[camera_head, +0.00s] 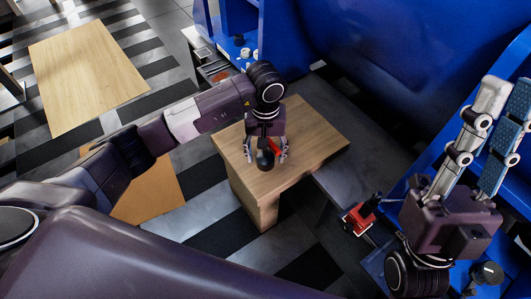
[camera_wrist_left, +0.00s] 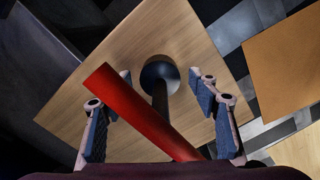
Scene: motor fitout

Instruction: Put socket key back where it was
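My left gripper (camera_head: 266,152) hangs over a small wooden table (camera_head: 315,150) in the head view. A tool with a red bar (camera_wrist_left: 135,105), apparently the socket key, lies between its fingers in the left wrist view. A dark shaft and round dark end (camera_wrist_left: 160,74) show below the bar, over the wooden top. The fingers stand wide apart, with gaps beside the tool; I see no clear grip. Whether the round end touches the table is unclear. My right gripper (camera_head: 504,96) is at the right of the head view, fingers pointing up, apart and empty.
A red and black item (camera_head: 359,217) sits right of the table, near blue shelving. A blue cabinet (camera_head: 236,20) with small white items stands behind. A larger wooden table (camera_head: 85,75) is at the far left.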

